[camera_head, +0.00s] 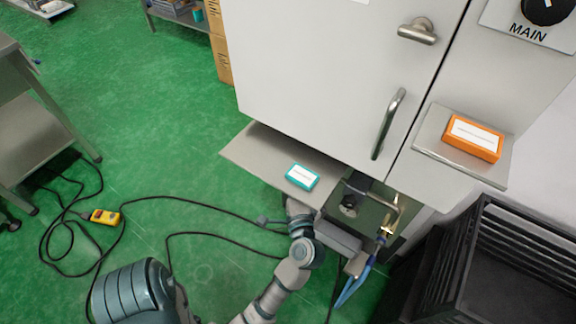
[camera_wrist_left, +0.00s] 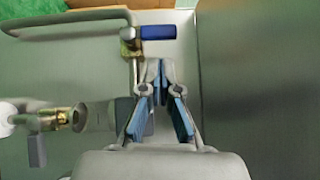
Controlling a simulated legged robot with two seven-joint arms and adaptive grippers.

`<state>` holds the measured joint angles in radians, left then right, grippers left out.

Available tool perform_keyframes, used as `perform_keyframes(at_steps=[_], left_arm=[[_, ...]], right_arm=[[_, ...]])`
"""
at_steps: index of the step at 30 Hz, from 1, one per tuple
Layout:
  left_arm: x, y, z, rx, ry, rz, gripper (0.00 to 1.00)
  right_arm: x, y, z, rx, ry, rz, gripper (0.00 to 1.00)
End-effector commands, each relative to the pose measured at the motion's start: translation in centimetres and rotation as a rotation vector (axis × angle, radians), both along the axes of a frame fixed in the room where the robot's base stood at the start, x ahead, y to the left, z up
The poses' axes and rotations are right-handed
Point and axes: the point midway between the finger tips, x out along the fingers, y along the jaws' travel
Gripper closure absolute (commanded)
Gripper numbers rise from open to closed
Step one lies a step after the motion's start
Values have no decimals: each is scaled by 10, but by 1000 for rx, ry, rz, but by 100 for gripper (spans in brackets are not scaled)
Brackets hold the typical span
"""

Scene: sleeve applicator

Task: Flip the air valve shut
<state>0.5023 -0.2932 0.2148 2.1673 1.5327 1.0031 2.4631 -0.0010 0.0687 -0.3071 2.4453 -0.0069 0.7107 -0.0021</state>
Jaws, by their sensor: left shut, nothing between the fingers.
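The air valve shows in the left wrist view as a brass body (camera_wrist_left: 130,47) on a thin metal pipe, with a blue lever (camera_wrist_left: 158,32) sticking out to the right, across the straight pipe below it. In the head view a small brass fitting (camera_head: 383,236) sits under the cabinet on the bent pipe, above a blue hose; the lever's position is too small to tell there. My left gripper (camera_wrist_left: 159,68) is shut and empty, its tips just below the lever in the picture and apart from it. My right gripper is not in view.
A grey cabinet (camera_head: 310,70) stands above the work area. A teal box (camera_head: 302,177) lies on its lower shelf, and an orange box (camera_head: 473,139) on a side shelf. A black crate (camera_head: 500,255) stands at right. Cables (camera_head: 190,205) cross the green floor.

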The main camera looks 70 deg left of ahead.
Motion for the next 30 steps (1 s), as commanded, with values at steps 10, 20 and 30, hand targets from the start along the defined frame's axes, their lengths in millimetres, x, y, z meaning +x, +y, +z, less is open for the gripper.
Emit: perform_keyframes(at_steps=[10,20,30], left_arm=[[-5,-21,-2,-1,1,0,100],[-5,-21,-2,0,1,0,100],[1,-30,16,220,200,-78,100]], right_arm=[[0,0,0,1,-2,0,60],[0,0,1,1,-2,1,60],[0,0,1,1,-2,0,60]])
